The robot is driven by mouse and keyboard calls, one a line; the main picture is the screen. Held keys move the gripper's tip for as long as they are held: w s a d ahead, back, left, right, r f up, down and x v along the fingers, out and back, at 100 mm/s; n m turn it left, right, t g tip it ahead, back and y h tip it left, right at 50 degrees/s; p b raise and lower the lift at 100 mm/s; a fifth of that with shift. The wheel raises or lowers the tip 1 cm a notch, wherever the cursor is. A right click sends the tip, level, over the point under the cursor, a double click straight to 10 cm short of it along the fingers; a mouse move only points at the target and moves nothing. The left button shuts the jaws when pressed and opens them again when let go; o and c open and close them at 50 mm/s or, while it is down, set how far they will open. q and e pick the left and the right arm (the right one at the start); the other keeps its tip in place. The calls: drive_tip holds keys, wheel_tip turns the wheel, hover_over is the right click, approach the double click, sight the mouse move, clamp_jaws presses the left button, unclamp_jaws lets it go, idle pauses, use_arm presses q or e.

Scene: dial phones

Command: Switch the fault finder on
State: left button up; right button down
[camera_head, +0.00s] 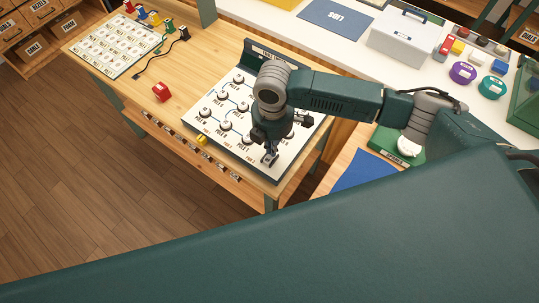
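My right gripper (270,157) points down over the lower right part of a white board (205,137) with round black-and-white dials or posts joined by lines and labelled as poles. The board has a dark green raised back edge and lies on the wooden table. The gripper and wrist hide part of the board. The fingertips are small and dark, and I cannot tell whether they are open or touching anything. My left gripper is not in view.
A white toolbox (403,42) and coloured rolls stand on the back counter. Bare wood surrounds the red block.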

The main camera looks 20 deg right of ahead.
drive_tip(key=shift+s+f, duration=0.1)
drive_tip(key=shift+f, duration=0.5)
wheel_tip(320, 180, up, 7)
drive_tip(key=p, duration=0.7)
drive_tip(key=shift+r+p, duration=0.1)
drive_tip(key=shift+p, duration=0.25)
idle(0.4)
